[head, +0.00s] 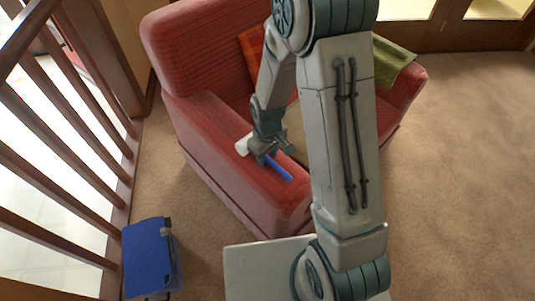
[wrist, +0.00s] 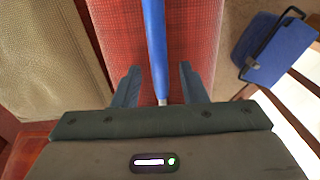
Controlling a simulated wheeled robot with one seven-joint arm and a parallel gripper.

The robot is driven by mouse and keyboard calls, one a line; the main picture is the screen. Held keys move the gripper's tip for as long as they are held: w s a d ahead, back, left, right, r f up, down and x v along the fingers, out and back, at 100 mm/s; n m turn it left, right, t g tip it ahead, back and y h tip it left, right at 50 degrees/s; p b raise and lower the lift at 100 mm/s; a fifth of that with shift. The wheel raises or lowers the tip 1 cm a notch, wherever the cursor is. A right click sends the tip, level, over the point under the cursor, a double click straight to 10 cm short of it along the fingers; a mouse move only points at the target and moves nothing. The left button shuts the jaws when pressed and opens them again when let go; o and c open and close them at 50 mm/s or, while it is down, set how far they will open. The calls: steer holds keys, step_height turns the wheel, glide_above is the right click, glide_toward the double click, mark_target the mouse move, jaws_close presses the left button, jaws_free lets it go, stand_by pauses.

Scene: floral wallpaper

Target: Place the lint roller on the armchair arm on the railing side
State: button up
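The lint roller has a white head (head: 243,146) and a blue handle (head: 280,168). It appears to lie on top of the red armchair's (head: 222,125) arm on the railing side. My gripper (head: 262,152) is low over that arm and hides the middle of the roller in the head view. In the wrist view, the blue handle (wrist: 154,35) runs between the two fingers of my gripper (wrist: 158,70), with a gap on each side. The gripper is open. The white head is out of sight in the wrist view.
The wooden railing (head: 75,130) stands at the left. A blue case (head: 148,257) is on the carpet between railing and armchair. An orange cushion (head: 252,50) and a green cloth (head: 392,62) are on the armchair. Carpet at the right (head: 465,170) is clear.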

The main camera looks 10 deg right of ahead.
mark_target(267, 157)
steer(key=shift+r, duration=0.15)
step_height(267, 157, up, 11)
steer(key=p, duration=0.2)
steer(key=s+d+r+m+t, duration=0.1)
steer(key=s+d+r+m, duration=0.2)
steer(key=s+r, duration=0.3)
steer(key=s+d+r+m+t, duration=0.1)
steer(key=s+d+r+m, duration=0.3)
steer(key=s+r, duration=0.3)
steer(key=shift+s+d+r, duration=0.3)
steer(key=shift+d+r, duration=0.05)
steer(key=shift+r, duration=0.15)
steer(key=shift+c, duration=0.6)
